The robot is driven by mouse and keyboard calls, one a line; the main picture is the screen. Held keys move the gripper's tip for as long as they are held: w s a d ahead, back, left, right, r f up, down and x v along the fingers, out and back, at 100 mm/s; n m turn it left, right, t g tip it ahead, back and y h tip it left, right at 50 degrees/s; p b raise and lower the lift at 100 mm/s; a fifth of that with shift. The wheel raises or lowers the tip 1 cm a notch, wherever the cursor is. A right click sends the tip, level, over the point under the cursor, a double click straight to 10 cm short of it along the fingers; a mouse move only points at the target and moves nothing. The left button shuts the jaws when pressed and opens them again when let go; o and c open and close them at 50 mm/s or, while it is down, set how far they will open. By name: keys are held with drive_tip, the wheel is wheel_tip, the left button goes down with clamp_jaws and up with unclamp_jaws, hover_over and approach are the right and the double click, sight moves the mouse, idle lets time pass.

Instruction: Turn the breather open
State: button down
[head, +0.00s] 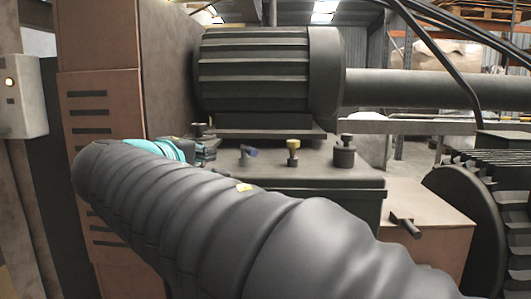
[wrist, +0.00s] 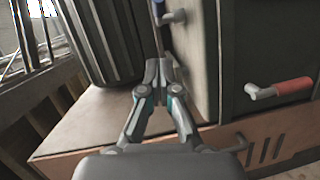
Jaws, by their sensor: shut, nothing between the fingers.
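My gripper (wrist: 158,70) is shut and empty in the wrist view, its two fingertips together beside a dark box edge. In the head view my gripper (head: 205,149) is mostly hidden behind my sleeved arm, near the left end of the dark box top. On that box top stand a small blue-topped fitting (head: 249,155), a yellow-topped fitting (head: 293,147) and a black capped fitting (head: 344,153). I cannot tell which is the breather. In the wrist view a thin blue piece (wrist: 157,9) and a grey peg (wrist: 175,17) show beyond the fingertips.
A red-handled lever (wrist: 292,87) sits on the dark face at right in the wrist view. A black T-handle (head: 406,224) juts from the tan base. A large finned drum (head: 463,210) is at right.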

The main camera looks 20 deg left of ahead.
approach(246, 151)
drive_tip(key=w+a, duration=0.3)
drive_tip(key=shift+w+d+f, duration=0.15)
drive_tip(key=shift+w+d, duration=0.5)
drive_tip(key=shift+d, duration=0.1)
drive_tip(key=shift+w+d+f, duration=0.2)
drive_tip(key=shift+w+d, duration=0.45)
drive_tip(key=shift+d, duration=0.05)
